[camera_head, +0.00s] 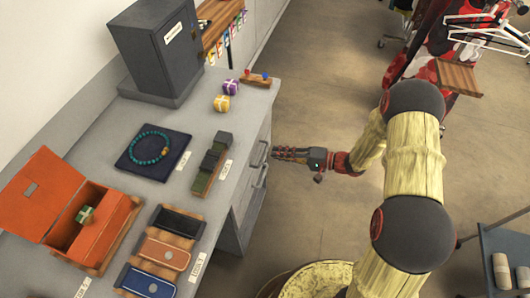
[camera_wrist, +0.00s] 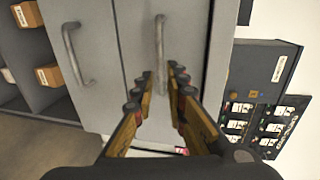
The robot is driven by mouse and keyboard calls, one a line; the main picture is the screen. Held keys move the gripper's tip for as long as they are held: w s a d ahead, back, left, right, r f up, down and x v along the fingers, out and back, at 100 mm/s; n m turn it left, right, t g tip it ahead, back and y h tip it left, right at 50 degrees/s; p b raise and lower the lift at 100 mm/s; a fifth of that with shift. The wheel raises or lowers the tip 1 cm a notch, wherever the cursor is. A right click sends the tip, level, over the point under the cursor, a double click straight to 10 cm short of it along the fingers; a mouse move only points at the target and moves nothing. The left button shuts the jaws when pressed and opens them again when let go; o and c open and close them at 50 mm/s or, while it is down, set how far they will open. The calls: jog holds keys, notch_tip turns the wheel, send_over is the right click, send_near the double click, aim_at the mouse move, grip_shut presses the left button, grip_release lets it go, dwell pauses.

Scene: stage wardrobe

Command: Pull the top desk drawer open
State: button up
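The grey desk (camera_head: 205,115) has drawers on its front side, each with a bar handle. The top drawer's handle (camera_head: 264,152) shows just left of my gripper (camera_head: 275,154). In the wrist view, the top drawer front (camera_wrist: 190,40) carries an upright metal handle (camera_wrist: 160,45). My gripper (camera_wrist: 162,82) is open, with its two fingers on either side of the line of that handle. Whether the fingers touch it I cannot tell. The top drawer looks shut. A second drawer's handle (camera_wrist: 75,55) is to the left in the wrist view.
On the desk are an orange box (camera_head: 75,215), a dark mat with a beaded bracelet (camera_head: 165,165), a dark cabinet (camera_head: 165,50) and several small items. Open shelves with boxes (camera_wrist: 48,75) are left in the wrist view. The floor (camera_head: 310,95) right of the desk is clear.

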aim_at(265, 152)
jog(key=b+x, duration=0.1)
jog(key=x, duration=0.5)
jog(key=shift+a, duration=0.1)
jog(key=shift+c, duration=1)
grip_shut()
jog(key=shift+s, duration=0.1)
jog(key=f+b+v, duration=0.1)
jog(key=f+v, duration=0.2)
jog(key=v, duration=1.2)
jog(key=d+f+b+v, duration=0.1)
jog(key=f+v, duration=0.2)
jog(key=v, duration=1.1)
jog(key=shift+s+d+f, duration=0.15)
jog(key=shift+s+d, duration=0.15)
jog(key=shift+d, duration=0.2)
